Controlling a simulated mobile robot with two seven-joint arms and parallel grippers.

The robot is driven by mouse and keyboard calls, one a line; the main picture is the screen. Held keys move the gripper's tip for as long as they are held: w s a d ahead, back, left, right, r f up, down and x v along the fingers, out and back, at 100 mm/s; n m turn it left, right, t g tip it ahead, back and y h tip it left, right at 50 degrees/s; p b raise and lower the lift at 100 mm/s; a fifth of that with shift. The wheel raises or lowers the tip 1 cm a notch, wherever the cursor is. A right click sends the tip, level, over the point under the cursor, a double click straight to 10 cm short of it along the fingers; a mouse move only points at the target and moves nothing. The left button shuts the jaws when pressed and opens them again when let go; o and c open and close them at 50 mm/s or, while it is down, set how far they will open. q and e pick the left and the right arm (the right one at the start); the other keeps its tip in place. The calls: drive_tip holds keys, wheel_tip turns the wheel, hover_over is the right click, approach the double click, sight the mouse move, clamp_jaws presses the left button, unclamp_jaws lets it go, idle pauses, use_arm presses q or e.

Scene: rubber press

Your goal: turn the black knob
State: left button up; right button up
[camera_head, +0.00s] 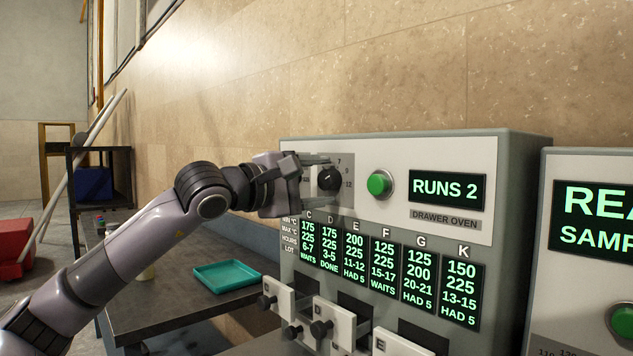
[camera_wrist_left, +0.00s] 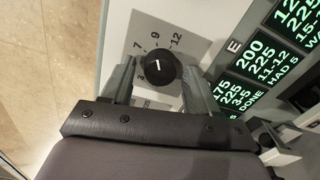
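The black knob (camera_head: 329,179) sits on the white front panel of the drawer oven (camera_head: 440,150), on a grey dial plate with the numbers 7, 9 and 12. In the left wrist view the knob (camera_wrist_left: 158,67) has a short white pointer mark. My left gripper (camera_head: 318,180) is at the panel, in front of the dial. In the left wrist view the gripper (camera_wrist_left: 158,80) is open, with one finger on each side of the knob. A gap shows between each finger and the knob. My right gripper is in neither view.
A green button (camera_head: 379,184) and a "RUNS 2" display (camera_head: 447,190) are right of the knob. A lit table of values (camera_head: 385,265) and small drawers with black pulls (camera_head: 333,325) lie below. A teal tray (camera_head: 228,275) rests on the dark bench (camera_head: 170,310).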

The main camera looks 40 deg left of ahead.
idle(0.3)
use_arm(q)
drive_tip(key=shift+s+a+f+b, duration=0.15)
drive_tip(key=shift+s+f+b, duration=0.05)
drive_tip(key=shift+s+b, duration=0.45)
drive_tip(key=shift+s+a+r+b, duration=0.1)
drive_tip(key=shift+s+b, duration=1.2)
drive_tip(key=shift+s, duration=0.15)
drive_tip(key=shift+s+a+r+b, duration=0.1)
drive_tip(key=shift+s+b, duration=1.2)
drive_tip(key=shift+s, duration=0.15)
